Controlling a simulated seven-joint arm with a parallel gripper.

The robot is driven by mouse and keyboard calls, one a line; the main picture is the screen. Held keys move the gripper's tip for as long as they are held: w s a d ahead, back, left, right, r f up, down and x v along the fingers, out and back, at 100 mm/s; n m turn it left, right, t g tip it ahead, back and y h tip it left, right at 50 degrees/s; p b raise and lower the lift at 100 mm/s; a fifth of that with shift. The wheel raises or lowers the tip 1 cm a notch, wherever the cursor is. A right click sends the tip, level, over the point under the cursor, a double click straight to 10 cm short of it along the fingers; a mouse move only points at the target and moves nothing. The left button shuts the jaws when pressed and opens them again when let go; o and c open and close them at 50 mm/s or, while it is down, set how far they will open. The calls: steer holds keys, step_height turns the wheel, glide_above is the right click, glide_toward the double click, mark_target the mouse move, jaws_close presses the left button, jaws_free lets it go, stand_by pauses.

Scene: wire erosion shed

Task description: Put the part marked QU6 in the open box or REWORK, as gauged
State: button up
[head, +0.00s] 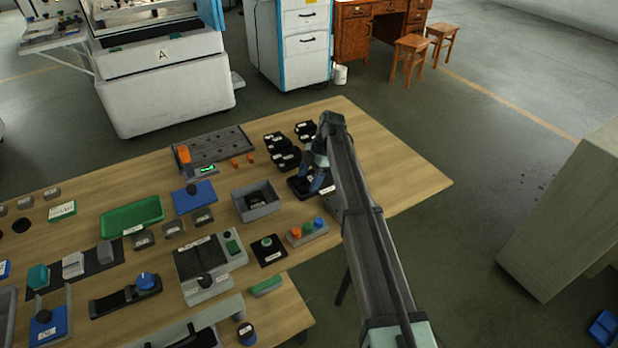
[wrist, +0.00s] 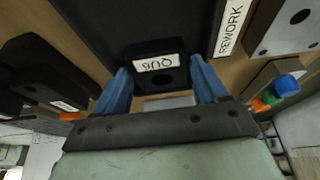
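The black part with a white label (wrist: 157,63) lies between the two blue fingers of my gripper (wrist: 160,78) in the wrist view. Its label is upside down and seems to read QU6. The fingers sit against both sides of the part, so my gripper looks shut on it. A dark tray (wrist: 95,25) with a REWORK label (wrist: 230,28) is beneath and beyond the part. In the head view my gripper (head: 318,182) is low over this black tray (head: 298,187); the arm hides the part there. I cannot tell whether the part touches the tray floor.
Several black boxes (head: 285,160) stand close behind and left of my gripper. A grey bin (head: 240,212) with a dark part inside is to the left. A button box (head: 306,234) stands in front. The bench's right end (head: 400,170) is clear.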

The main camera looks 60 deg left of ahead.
steer(key=v, duration=1.2)
